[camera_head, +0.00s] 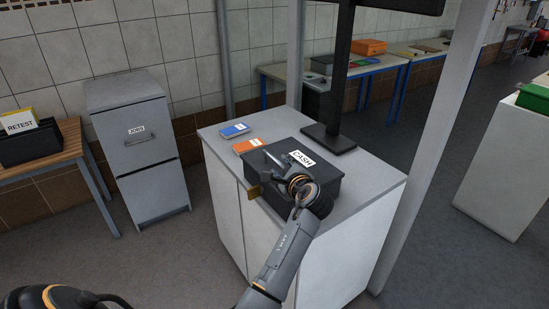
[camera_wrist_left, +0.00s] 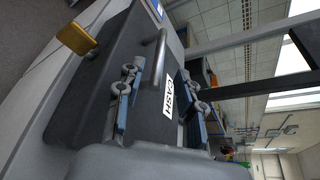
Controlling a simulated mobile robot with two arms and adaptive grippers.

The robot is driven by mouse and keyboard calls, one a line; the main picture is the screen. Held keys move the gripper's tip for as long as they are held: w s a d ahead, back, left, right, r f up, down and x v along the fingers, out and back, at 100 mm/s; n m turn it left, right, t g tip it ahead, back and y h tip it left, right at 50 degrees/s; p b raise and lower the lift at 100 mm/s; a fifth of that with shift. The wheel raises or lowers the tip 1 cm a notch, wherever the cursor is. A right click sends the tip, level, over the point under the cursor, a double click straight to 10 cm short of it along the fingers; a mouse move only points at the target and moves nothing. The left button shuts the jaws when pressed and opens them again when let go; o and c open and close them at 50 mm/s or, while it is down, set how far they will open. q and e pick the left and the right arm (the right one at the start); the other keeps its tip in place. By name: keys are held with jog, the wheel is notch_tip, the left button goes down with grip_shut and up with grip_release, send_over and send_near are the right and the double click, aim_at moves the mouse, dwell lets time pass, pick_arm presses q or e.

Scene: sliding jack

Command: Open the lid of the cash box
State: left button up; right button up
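The dark grey cash box (camera_head: 327,181) with a white CASH label (camera_head: 301,158) sits on a white cabinet; its lid looks shut. My left gripper (camera_head: 279,170) is over the box top, left of the label. In the left wrist view the two fingers (camera_wrist_left: 160,75) are spread apart over the lid (camera_wrist_left: 112,55). A grey bar handle (camera_wrist_left: 154,52) lies near the fingertips and partly between them; I cannot tell whether they touch it. A brass piece (camera_wrist_left: 77,38) is on the box's front side and also shows in the head view (camera_head: 253,192). My right gripper is not in view.
A blue item (camera_head: 234,130) and an orange item (camera_head: 248,146) lie on the cabinet top (camera_head: 365,179) beside the box. A black post on a base (camera_head: 328,140) stands right behind it. A pale pillar (camera_head: 425,130) rises at the right. A grey filing cabinet (camera_head: 140,150) stands left.

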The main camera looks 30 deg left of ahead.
aim_at(276, 162)
pick_arm(q)
jog(key=x, duration=0.4)
jog(key=shift+a, duration=0.1)
jog(key=x, duration=0.2)
jog(key=shift+w+a+f+p, duration=0.1)
jog(key=shift+w+a+p, duration=0.15)
jog(key=shift+p, duration=0.05)
jog(key=shift+w+a+f, duration=0.1)
jog(key=shift+a, duration=0.05)
jog(key=shift+w+a+f, duration=0.1)
jog(key=shift+a, duration=0.05)
jog(key=shift+c, duration=0.2)
grip_shut()
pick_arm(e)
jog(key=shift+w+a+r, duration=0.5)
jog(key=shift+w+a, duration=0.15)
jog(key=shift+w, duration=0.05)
